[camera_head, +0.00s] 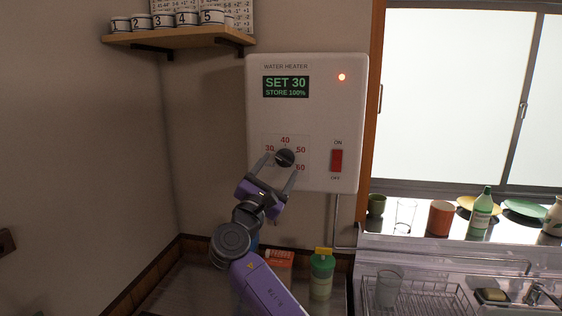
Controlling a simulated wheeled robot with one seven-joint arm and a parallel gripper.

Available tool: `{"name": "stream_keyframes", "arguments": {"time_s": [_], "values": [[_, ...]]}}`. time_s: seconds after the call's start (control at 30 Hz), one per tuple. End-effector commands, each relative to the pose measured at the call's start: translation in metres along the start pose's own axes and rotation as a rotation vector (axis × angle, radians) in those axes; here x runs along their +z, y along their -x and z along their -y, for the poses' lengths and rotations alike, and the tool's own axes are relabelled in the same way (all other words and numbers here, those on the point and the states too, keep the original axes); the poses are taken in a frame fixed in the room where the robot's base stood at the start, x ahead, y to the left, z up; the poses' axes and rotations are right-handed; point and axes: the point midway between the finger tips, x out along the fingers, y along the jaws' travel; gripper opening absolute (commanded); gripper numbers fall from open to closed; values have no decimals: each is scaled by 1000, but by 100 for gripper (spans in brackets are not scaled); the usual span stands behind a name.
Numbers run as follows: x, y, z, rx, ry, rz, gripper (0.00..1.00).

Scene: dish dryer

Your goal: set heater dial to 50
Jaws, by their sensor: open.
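The white water heater (350,110) hangs on the wall, and its display (286,87) reads SET 30 and STORE 100%. The dark round dial (285,158) sits low on its front, with the marks 30, 40, 50 and 60 around it. The mark 50 is to the upper right of the dial. My gripper (277,168) is open in front of the dial, with one finger to the lower left and one to the lower right of it. I cannot tell whether either finger touches the dial. The dial's pointer is too small to read.
A shelf (180,38) with numbered cups is at upper left. A sink rack (420,297) is at lower right.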

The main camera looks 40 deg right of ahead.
Motion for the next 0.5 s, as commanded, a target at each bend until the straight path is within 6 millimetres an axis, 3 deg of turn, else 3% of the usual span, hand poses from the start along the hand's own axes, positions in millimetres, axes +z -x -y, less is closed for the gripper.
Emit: {"name": "stream_keyframes", "arguments": {"time_s": [0.2,0.5], "values": [[0,-23,-1,0,0,-1,67],[-1,-27,0,1,-2,-1,67]]}}
